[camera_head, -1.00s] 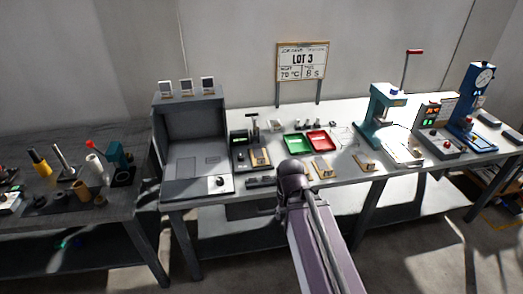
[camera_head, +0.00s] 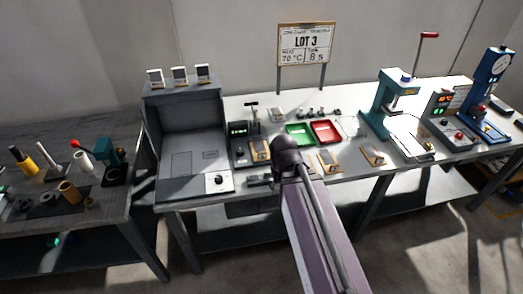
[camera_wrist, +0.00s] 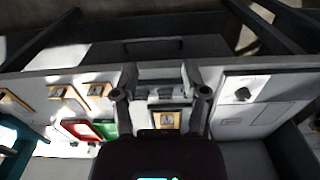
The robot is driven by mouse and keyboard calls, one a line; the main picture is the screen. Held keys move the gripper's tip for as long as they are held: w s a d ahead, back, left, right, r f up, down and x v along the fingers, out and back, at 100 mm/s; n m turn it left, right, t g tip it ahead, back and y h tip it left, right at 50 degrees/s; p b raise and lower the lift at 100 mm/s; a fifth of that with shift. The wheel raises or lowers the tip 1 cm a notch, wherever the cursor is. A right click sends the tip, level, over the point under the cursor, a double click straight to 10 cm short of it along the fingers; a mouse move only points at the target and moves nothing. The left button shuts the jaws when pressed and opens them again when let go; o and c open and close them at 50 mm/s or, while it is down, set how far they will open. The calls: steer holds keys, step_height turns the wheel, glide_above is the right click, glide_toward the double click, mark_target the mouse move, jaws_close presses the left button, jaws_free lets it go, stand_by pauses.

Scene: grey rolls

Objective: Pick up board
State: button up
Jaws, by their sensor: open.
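Several small boards with tan wooden edges lie on the bench. In the head view one lies at the dark tester (camera_head: 238,150), a board (camera_head: 259,152) left of my arm; another board (camera_head: 328,161) and a third board (camera_head: 373,155) lie to the right. In the wrist view, a board (camera_wrist: 167,121) lies between the lines of my open fingers, and my gripper (camera_wrist: 162,93) is empty above the bench. Other boards (camera_wrist: 97,93) and (camera_wrist: 60,92) lie to the left. My fingertips are hidden behind my arm in the head view. Contact cannot be told.
Green tray (camera_head: 300,134) and red tray (camera_head: 325,131) stand behind the boards. A grey booth (camera_head: 187,140) stands left, a teal press (camera_head: 390,103) right. The sign (camera_head: 305,45) rises at the back. A second bench (camera_head: 70,210) with tools stands far left.

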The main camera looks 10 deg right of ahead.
steer(key=shift+a, duration=0.2)
steer(key=o, duration=0.3)
steer(key=shift+a, duration=0.1)
steer(key=shift+o, duration=1.3)
steer(key=shift+w, duration=0.3)
steer(key=t, duration=0.5)
glide_toward(262, 152)
step_height(262, 152, up, 3)
steer(key=shift+s+f, duration=0.1)
steer(key=shift+f, duration=0.1)
steer(key=shift+f+b, duration=0.1)
steer(key=shift+b, duration=0.25)
steer(key=shift+g, duration=0.3)
steer(key=b+x, duration=0.7)
steer(key=x, duration=0.1)
steer(key=shift+f+b, duration=0.15)
steer(key=shift+b, duration=0.25)
